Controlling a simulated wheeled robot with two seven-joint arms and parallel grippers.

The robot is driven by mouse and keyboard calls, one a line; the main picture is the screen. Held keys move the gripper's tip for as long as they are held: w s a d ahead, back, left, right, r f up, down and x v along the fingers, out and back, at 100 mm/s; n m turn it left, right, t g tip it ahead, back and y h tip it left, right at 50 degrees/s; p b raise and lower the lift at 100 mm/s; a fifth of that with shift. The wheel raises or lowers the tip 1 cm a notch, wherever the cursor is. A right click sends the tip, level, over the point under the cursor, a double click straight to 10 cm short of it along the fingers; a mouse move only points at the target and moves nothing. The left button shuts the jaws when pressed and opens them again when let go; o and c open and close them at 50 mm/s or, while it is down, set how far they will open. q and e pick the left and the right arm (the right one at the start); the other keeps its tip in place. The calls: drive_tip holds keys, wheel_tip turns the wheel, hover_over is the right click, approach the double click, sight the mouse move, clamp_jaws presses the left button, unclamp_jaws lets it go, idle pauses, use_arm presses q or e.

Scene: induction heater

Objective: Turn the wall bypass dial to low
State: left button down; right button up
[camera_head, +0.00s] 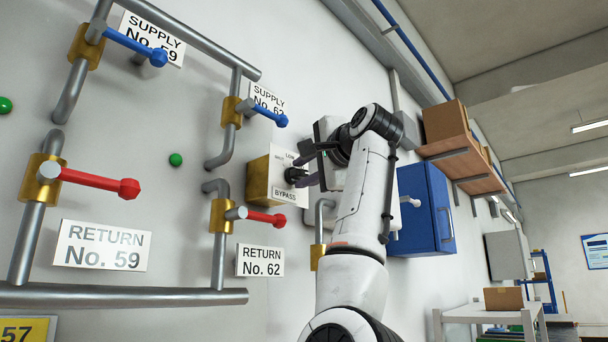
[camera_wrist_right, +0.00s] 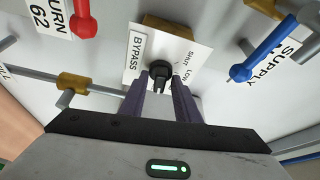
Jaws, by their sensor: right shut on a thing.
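The bypass dial (camera_head: 294,175) is a black knob on a white plate (camera_head: 283,190) marked BYPASS, SHUT and LOW, fixed to a brass box (camera_head: 257,179) on the wall. The dial also shows in the right wrist view (camera_wrist_right: 159,72), with the plate (camera_wrist_right: 150,45) behind it. My right gripper (camera_head: 305,178) reaches the dial from the right. Its two purple fingers (camera_wrist_right: 160,87) are closed on either side of the knob. I cannot tell clearly which mark the dial points to. My left gripper is not in view.
Pipes with blue supply levers (camera_head: 270,115) and red return levers (camera_head: 265,218) stand out from the wall left of the dial. A blue cabinet (camera_head: 425,210) and a shelf with a cardboard box (camera_head: 446,122) are to the right of my right arm.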

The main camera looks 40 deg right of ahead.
drive_tip(key=n+t+b, duration=0.1)
drive_tip(key=n, duration=0.1)
drive_tip(key=n+b, duration=0.1)
drive_tip(key=n, duration=0.1)
drive_tip(key=shift+d+f+n+t, duration=0.1)
drive_tip(key=shift+f+n+t, duration=0.25)
drive_tip(key=shift+n+t, duration=0.05)
drive_tip(key=n+t+y, duration=0.1)
drive_tip(key=n, duration=0.2)
drive_tip(key=shift+b, duration=0.35)
drive_tip(key=n+y, duration=0.1)
drive_tip(key=n, duration=0.1)
drive_tip(key=shift+d+n+t, duration=0.1)
drive_tip(key=shift+n+t, duration=0.2)
drive_tip(key=shift+t, duration=0.1)
drive_tip(key=n+y, duration=0.1)
drive_tip(key=n, duration=0.1)
drive_tip(key=n+y, duration=0.1)
drive_tip(key=n, duration=0.1)
drive_tip(key=shift+d+n+t, duration=0.15)
drive_tip(key=shift+n+t, duration=0.25)
drive_tip(key=shift+n+y+p, duration=0.95)
drive_tip(key=shift+n+y, duration=0.55)
drive_tip(key=shift+n, duration=1.3)
drive_tip(key=o, duration=0.7)
drive_tip(key=shift+c, duration=0.2)
